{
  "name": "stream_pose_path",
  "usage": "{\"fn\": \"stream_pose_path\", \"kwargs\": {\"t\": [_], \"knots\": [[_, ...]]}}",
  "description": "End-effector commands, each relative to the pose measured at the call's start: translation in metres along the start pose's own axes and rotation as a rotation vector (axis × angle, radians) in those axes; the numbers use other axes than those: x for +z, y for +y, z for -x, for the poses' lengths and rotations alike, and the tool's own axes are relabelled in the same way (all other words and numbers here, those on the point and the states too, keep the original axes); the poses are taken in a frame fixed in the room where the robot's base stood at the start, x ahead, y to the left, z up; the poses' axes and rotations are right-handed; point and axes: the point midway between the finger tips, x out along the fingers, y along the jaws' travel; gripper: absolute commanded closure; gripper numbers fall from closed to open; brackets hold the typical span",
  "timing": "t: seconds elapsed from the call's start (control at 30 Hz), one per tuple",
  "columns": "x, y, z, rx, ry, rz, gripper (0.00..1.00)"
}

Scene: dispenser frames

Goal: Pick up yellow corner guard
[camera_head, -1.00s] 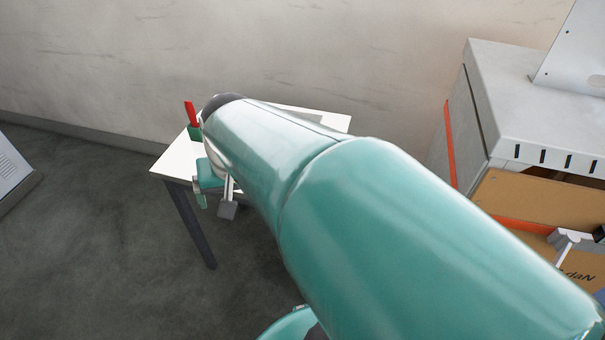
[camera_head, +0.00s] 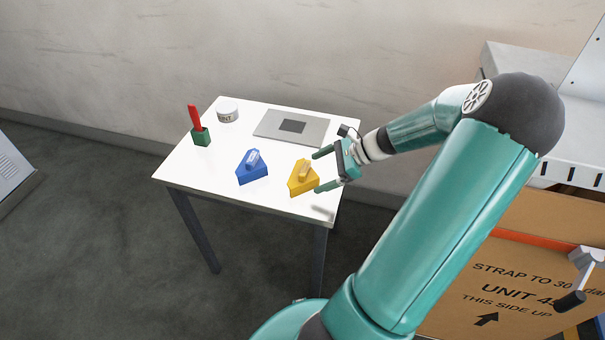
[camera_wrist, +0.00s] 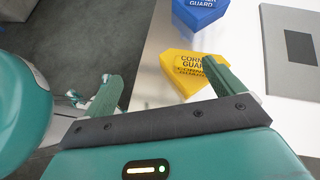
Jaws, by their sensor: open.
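The yellow corner guard (camera_head: 302,178) lies on the white table (camera_head: 200,165) near its right front edge. In the wrist view the yellow corner guard (camera_wrist: 187,70) shows ahead of and between the fingers, nearer the right one, with dark lettering on it. My gripper (camera_head: 318,171) is open and empty. It is to the right of the yellow guard, its fingers pointing toward it. In the wrist view my gripper (camera_wrist: 160,88) has its green fingers wide apart. I cannot tell whether a finger touches the guard.
A blue corner guard (camera_head: 252,167) lies left of the yellow one. A grey plate with a dark square (camera_head: 283,127) lies behind. A white round container (camera_head: 228,112) and a green holder with a red item (camera_head: 200,136) stand at the left. Cartons (camera_head: 500,280) are at the right.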

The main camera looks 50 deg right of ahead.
Motion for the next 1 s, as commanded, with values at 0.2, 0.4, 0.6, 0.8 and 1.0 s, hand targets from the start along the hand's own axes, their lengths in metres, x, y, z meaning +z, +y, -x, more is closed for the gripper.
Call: {"fn": "stream_pose_path", "kwargs": {"t": [0.2, 0.4, 0.6, 0.8, 1.0], "knots": [[-0.041, -0.020, 0.047, -0.188, -0.185, -0.219, 0.06], [-0.047, -0.027, 0.050, -0.226, -0.227, -0.262, 0.06], [-0.040, -0.036, 0.015, -0.222, -0.228, -0.261, 0.06], [-0.033, -0.045, -0.018, -0.223, -0.226, -0.261, 0.06], [-0.031, -0.048, -0.033, -0.223, -0.224, -0.260, 0.06]]}}
